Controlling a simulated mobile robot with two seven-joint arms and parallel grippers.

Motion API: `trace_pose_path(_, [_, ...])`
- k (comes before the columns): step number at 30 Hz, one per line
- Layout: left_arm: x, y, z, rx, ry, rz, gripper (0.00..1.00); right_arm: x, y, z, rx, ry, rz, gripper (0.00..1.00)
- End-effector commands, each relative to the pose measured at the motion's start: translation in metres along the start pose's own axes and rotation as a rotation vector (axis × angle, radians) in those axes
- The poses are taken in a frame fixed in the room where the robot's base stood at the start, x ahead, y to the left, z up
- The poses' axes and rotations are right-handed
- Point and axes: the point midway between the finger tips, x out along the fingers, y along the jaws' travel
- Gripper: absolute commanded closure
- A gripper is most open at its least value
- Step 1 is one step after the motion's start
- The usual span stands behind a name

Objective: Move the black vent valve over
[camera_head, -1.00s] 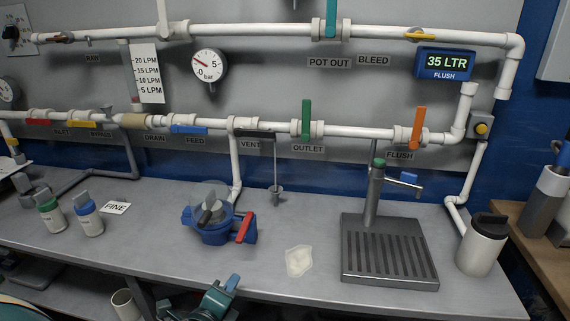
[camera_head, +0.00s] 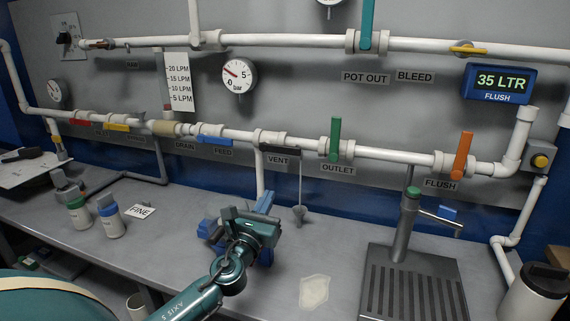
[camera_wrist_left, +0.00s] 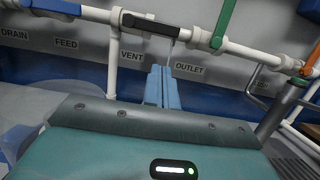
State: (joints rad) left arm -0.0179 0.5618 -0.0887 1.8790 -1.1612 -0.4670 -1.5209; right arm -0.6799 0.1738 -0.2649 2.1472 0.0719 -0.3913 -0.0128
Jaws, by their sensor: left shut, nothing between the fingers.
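The black vent valve (camera_head: 281,150) is a short black lever lying along the lower white pipe, just above the VENT label. A thin rod and small funnel hang below its right end. In the left wrist view the black lever (camera_wrist_left: 150,24) lies along the pipe, above and a little left of my fingertips. My left gripper (camera_head: 265,198) is over the bench, below the lever and apart from it. Its two blue fingers (camera_wrist_left: 162,72) are shut together with nothing between them and point toward the pipe. My right gripper is not in view.
Beside the vent are the blue feed handle (camera_head: 214,141) on the left and the upright green outlet handle (camera_head: 335,138) on the right. A blue device on the bench is mostly hidden behind my left gripper. A tap over a grated tray (camera_head: 372,262) stands right.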

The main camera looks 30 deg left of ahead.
Motion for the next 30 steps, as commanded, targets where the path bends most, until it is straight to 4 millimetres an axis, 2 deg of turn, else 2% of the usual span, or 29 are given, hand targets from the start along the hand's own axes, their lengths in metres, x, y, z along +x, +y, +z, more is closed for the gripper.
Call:
trace_pose_path(1, [0.013, 0.0, 0.003, -0.001, -0.003, 0.001, 1.0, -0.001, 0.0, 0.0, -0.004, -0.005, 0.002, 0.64])
trace_pose_path(9, [0.072, 0.0, 0.001, -0.004, -0.001, 0.001, 1.0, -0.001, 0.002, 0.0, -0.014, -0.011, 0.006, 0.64])
trace_pose_path(15, [0.107, 0.0, -0.001, -0.005, 0.0, 0.002, 1.0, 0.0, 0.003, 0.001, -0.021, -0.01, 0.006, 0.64])
trace_pose_path(21, [0.125, 0.0, -0.001, -0.003, 0.001, 0.0, 1.0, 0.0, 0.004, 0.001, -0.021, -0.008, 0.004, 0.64])
trace_pose_path(30, [0.128, -0.001, -0.001, -0.004, 0.002, -0.001, 1.0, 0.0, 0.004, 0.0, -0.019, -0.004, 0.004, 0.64])
